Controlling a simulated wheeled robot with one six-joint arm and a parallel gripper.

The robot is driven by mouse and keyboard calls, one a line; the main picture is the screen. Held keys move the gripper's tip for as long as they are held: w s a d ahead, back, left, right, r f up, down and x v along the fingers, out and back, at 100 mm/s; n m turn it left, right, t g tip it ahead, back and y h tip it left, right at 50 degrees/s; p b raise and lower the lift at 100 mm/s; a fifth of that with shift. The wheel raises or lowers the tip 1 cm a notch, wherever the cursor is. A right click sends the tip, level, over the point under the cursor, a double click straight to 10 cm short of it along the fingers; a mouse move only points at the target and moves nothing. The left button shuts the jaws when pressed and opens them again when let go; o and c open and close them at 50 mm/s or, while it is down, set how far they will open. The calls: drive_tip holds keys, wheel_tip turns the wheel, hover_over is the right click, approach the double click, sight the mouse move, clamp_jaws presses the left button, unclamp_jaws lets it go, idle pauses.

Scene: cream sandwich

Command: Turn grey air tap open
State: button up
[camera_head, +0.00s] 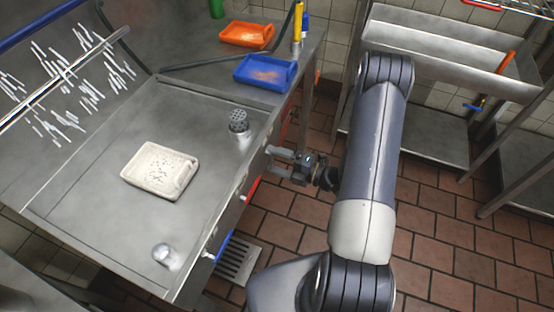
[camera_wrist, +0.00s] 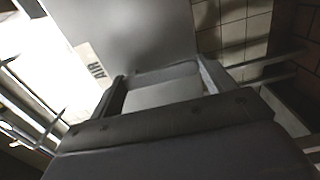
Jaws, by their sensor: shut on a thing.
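My gripper (camera_head: 275,162) is at the front edge of the steel table, pointing left at the panel below the worktop. In the wrist view its two fingers (camera_wrist: 160,85) are on either side of a plain grey piece (camera_wrist: 163,94), which I take to be the grey air tap, and they are shut on it. A white label reading "AIR" (camera_wrist: 95,68) is on the steel panel just left of the fingers. The tap's stem and how far it is turned are hidden by the gripper.
A red-handled tap (camera_head: 251,189) and a blue-handled tap (camera_head: 223,245) stick out along the same front. On the worktop are a cream tray (camera_head: 160,170), a metal shaker (camera_head: 238,122), a blue tray (camera_head: 266,73) and an orange tray (camera_head: 246,34). A steel shelf stands at right. Tiled floor is clear.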

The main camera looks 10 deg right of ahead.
drive_tip(key=o, duration=1.4)
drive_tip(key=shift+d, duration=0.1)
drive_tip(key=b+v, duration=0.1)
drive_tip(key=v, duration=0.9)
drive_tip(key=shift+s+d, duration=0.25)
drive_tip(key=p+x, duration=0.1)
drive_tip(key=x, duration=1)
drive_tip(key=shift+s+d, duration=0.1)
